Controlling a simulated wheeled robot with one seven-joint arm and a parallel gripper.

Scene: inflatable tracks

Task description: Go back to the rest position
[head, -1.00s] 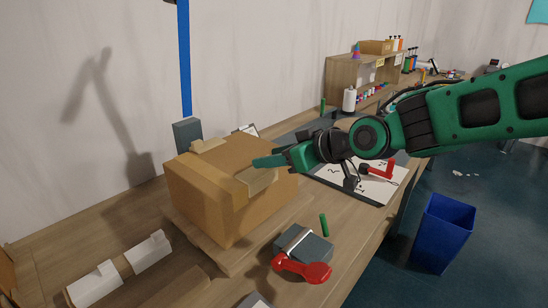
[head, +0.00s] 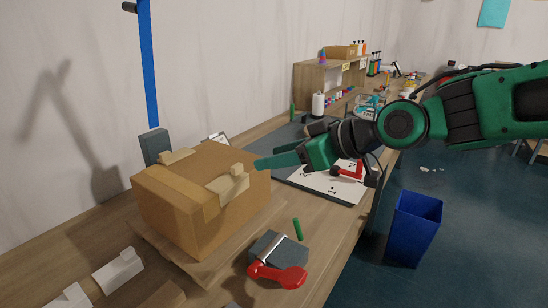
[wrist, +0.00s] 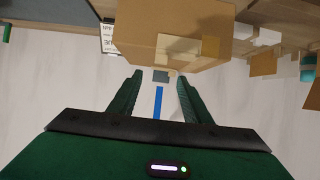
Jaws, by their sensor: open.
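My gripper (head: 278,162) is green and reaches in from the right in the head view, its fingers pointing left beside the upper right edge of a cardboard box (head: 168,215). In the wrist view my gripper (wrist: 158,82) has its two fingers apart with nothing held between them. The box also shows in the wrist view (wrist: 140,30), beyond the fingertips. It is closed, with tan tape pieces on its top, and stands on a wooden board on the workbench. In the head view the fingertips appear apart from the box.
A red-handled tape dispenser (head: 277,272) and a green marker (head: 298,229) lie in front of the box. A clipboard with paper (head: 325,186) lies below my arm. A blue bin (head: 414,228) stands on the floor at right. A wooden shelf (head: 320,82) stands behind.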

